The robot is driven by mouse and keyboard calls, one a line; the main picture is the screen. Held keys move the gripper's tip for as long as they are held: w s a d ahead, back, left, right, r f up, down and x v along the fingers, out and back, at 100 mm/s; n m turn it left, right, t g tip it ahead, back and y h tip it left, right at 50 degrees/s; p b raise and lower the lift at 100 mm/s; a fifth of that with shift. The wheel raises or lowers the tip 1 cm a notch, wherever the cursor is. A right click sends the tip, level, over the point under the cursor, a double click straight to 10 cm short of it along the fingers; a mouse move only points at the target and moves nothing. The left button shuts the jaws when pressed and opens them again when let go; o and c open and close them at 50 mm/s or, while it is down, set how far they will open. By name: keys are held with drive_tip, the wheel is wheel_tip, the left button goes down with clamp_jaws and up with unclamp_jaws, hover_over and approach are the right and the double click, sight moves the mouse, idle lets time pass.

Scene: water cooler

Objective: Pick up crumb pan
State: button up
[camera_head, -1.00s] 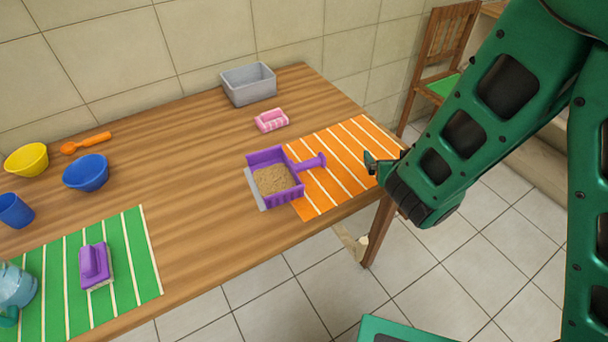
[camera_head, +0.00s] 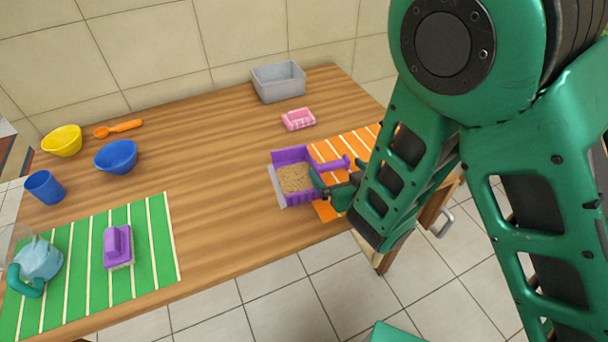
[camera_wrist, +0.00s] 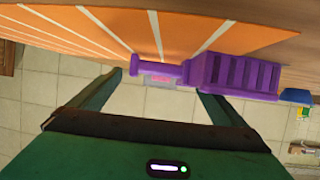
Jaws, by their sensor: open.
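The purple crumb pan (camera_head: 302,198) sits on the table at the left edge of the orange striped mat, with brown crumbs (camera_head: 293,178) inside. Its handle (camera_head: 333,165) points right over the mat. In the wrist view the pan (camera_wrist: 232,72) is at the right and its handle (camera_wrist: 158,69) reaches left, ahead of the gap between my fingers. My gripper (camera_head: 324,186) is at the front right of the pan, partly hiding its side. The wrist view shows my gripper (camera_wrist: 160,84) open, with nothing held between the fingers.
The orange mat (camera_head: 325,209) lies under the handle. A pink sponge (camera_head: 298,119) and a grey bin (camera_head: 279,81) stand behind. A purple brush (camera_head: 118,246) and a pitcher (camera_head: 39,262) are on the green mat (camera_head: 163,235). Bowls (camera_head: 116,156) stand at the left. The table's middle is clear.

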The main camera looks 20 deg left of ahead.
sight(330, 161)
drive_tip(key=shift+x, duration=2.6)
drive_tip(key=shift+r, duration=0.1)
drive_tip(key=c, duration=1.4)
drive_tip(key=shift+r, duration=0.15)
drive_tip(key=shift+r, duration=0.95)
wheel_tip(330, 161, up, 2)
drive_tip(key=shift+r, duration=0.1)
drive_tip(key=s+a+r, duration=0.2)
drive_tip(key=s, duration=0.1)
drive_tip(key=s+a+r, duration=0.2)
drive_tip(key=s, duration=0.1)
drive_tip(key=s+a+r, duration=0.2)
drive_tip(key=s+a, duration=0.1)
drive_tip(key=shift+s+r, duration=0.25)
drive_tip(key=shift+r, duration=0.05)
